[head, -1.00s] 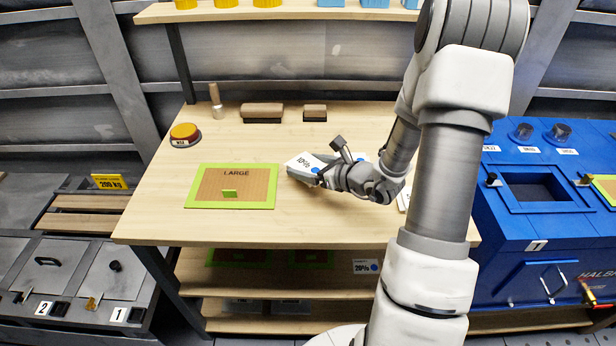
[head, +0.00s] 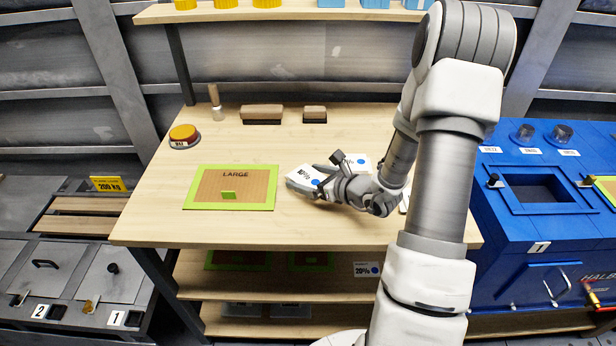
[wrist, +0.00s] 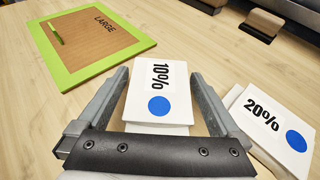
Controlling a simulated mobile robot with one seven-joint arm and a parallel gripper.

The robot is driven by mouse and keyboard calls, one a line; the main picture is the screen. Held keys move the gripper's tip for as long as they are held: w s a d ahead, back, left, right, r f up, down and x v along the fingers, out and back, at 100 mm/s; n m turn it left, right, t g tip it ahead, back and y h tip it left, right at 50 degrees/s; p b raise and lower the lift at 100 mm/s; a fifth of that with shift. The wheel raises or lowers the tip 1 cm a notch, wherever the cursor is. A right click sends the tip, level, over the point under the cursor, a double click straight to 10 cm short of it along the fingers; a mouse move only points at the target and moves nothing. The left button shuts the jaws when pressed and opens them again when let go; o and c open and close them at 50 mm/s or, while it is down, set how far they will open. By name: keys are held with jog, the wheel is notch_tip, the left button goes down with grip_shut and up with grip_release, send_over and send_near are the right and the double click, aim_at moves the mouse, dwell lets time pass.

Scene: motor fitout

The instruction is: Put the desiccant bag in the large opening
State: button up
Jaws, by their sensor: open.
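A white bag marked 10% with a blue dot (head: 305,176) lies on the table right of the panel marked LARGE. In the wrist view this bag (wrist: 158,105) is between the two fingers of my gripper (wrist: 159,75). My gripper (head: 313,171) is open, with one finger along each side of the bag; I cannot tell if either touches it. A second white bag marked 20% (wrist: 268,122) lies to the right of the right finger. The LARGE panel (head: 209,190) is brown with a green border and a small green upright tab.
A blue machine (head: 505,235) at the right has a dark square opening (head: 540,187) in its top. Lidded bins (head: 70,275) are at the left.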

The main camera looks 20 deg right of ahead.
jog(key=p+v, duration=0.2)
jog(key=v, duration=1)
jog(key=shift+r, duration=0.15)
jog(key=shift+a+r+p, duration=0.25)
jog(key=shift+p, duration=0.1)
jog(key=w+r+g+h+p, duration=0.35)
jog(key=r+g+p, duration=0.45)
jog(key=r+p, duration=0.5)
jog(key=b, duration=0.2)
send_over(315, 181)
notch_tip(315, 181, down, 13)
jog(key=shift+r, duration=0.1)
jog(key=x, duration=0.3)
jog(key=b+x, duration=0.1)
jog(key=x, duration=0.1)
jog(key=shift+s+a, duration=0.15)
jog(key=shift+s, duration=0.15)
